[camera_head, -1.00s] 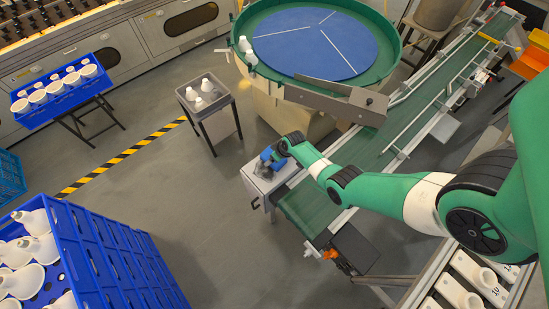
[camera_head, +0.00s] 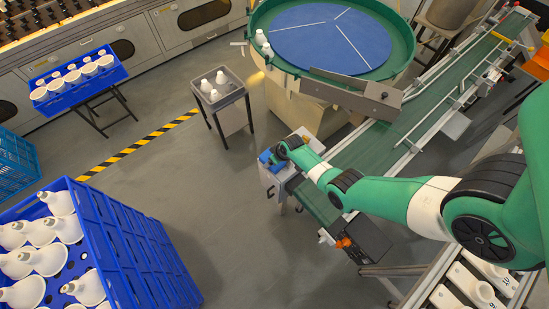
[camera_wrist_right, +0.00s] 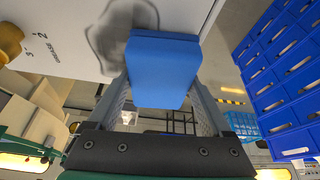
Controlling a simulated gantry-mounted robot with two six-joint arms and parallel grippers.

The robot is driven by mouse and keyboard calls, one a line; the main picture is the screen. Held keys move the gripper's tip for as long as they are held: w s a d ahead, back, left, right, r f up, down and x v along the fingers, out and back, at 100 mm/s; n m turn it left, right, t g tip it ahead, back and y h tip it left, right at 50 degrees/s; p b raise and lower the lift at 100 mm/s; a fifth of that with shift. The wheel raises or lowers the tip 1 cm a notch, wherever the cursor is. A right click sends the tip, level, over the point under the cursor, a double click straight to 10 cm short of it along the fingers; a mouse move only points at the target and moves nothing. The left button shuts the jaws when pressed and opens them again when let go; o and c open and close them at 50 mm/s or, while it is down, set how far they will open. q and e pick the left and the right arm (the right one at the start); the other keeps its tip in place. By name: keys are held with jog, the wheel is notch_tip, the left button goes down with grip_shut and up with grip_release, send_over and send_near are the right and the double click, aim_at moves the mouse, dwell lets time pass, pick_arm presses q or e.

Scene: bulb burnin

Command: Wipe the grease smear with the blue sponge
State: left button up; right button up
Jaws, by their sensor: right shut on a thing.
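My right gripper (camera_head: 276,156) is shut on the blue sponge (camera_wrist_right: 163,68). In the head view the sponge (camera_head: 265,157) shows at the gripper's tip, at the left edge of the small white-topped stand beside the conveyor's near end. In the right wrist view the grey grease smear (camera_wrist_right: 112,38) lies on a white panel (camera_wrist_right: 60,35) with black lettering. The sponge's far end overlaps the smear's right part in that view; I cannot tell whether it touches the panel. My left gripper is not in view.
A green conveyor (camera_head: 400,135) runs to the back right from the stand. A round feeder (camera_head: 330,40) stands behind it. A grey bin (camera_head: 218,95) with white pieces is at mid-left. A blue crate (camera_head: 120,245) of bulbs fills the lower left. The floor between is clear.

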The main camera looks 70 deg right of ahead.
jog(key=shift+w+a, duration=0.2)
jog(key=shift+a, duration=0.15)
notch_tip(320, 180, up, 3)
jog(key=p, duration=0.2)
jog(key=shift+s+r+p, duration=0.1)
jog(key=shift+p, duration=0.3)
notch_tip(320, 180, up, 5)
jog(key=p, duration=0.4)
jog(key=shift+f, duration=0.2)
